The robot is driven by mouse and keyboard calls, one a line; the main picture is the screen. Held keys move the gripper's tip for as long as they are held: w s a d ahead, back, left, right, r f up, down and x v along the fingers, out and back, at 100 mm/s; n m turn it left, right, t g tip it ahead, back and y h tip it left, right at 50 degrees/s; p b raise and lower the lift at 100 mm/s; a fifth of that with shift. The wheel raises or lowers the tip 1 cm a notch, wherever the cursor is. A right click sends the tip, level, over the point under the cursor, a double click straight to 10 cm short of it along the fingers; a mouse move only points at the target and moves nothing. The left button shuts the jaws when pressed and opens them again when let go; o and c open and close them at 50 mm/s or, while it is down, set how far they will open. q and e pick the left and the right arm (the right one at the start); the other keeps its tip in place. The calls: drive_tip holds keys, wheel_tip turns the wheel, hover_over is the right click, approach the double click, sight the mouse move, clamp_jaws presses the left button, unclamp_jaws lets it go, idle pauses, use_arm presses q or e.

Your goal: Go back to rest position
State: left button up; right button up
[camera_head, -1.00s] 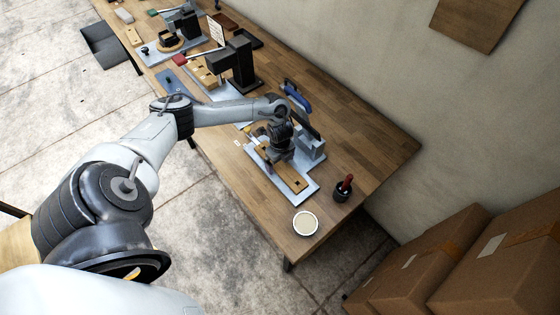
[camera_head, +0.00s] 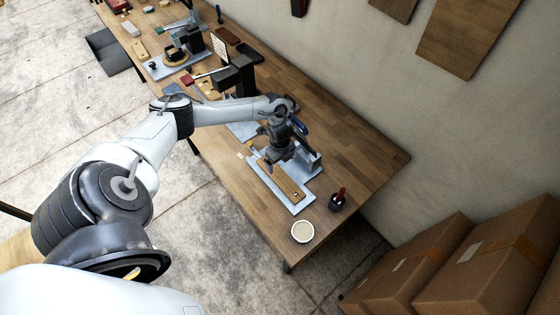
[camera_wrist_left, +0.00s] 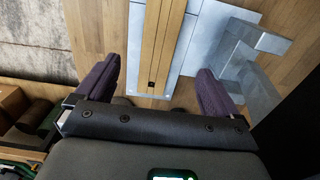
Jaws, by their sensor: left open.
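My left gripper (camera_head: 270,162) is open over the grey plate on the workbench. In the left wrist view its two dark fingers (camera_wrist_left: 155,80) stand wide apart with nothing between them. A wooden bar (camera_head: 284,185) lies on the grey plate (camera_head: 298,209), partly hidden by the gripper in the head view. In the left wrist view the bar (camera_wrist_left: 161,40) runs away from between the fingers. I cannot tell the gripper's exact height above it. My right gripper is in neither view.
A grey block fixture (camera_head: 310,163) stands close beside the gripper. A white round dish (camera_head: 302,231) and a dark cup with a red-handled item (camera_head: 338,200) are near the bench's front end. A black stand (camera_head: 236,78) is further back. Cardboard boxes (camera_head: 420,262) stand at right.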

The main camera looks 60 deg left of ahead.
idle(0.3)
use_arm(q)
drive_tip(key=s+d+f, duration=0.2)
drive_tip(key=s+d, duration=0.2)
drive_tip(key=s+d+f+g+h+p, duration=0.1)
drive_tip(key=s+d+f, duration=0.2)
drive_tip(key=s+d, duration=0.1)
drive_tip(key=s+d+f+g+h, duration=0.1)
drive_tip(key=s+d+f, duration=0.1)
drive_tip(key=s+d, duration=0.2)
drive_tip(key=shift+d+f+m+p, duration=0.1)
drive_tip(key=shift+f+m+p, duration=0.2)
drive_tip(key=shift+f+p, duration=0.05)
drive_tip(key=s+d+h+p, duration=0.15)
drive_tip(key=s+d, duration=0.25)
drive_tip(key=d, duration=0.9)
drive_tip(key=w+d+r+n+t+h+p, duration=0.1)
drive_tip(key=d+r+n+t, duration=0.1)
drive_tip(key=d+r, duration=0.35)
drive_tip(key=d+r+n+t+h+p, duration=0.1)
drive_tip(key=d+r+n+t, duration=0.15)
drive_tip(key=d, duration=0.65)
drive_tip(key=w+a+r+n+t+y, duration=0.1)
drive_tip(key=a+r+n+y, duration=0.4)
drive_tip(key=a+r+n, duration=0.5)
drive_tip(key=shift+w+a+r, duration=0.35)
drive_tip(key=shift+a+r, duration=1.5)
drive_tip(key=shift+r, duration=2)
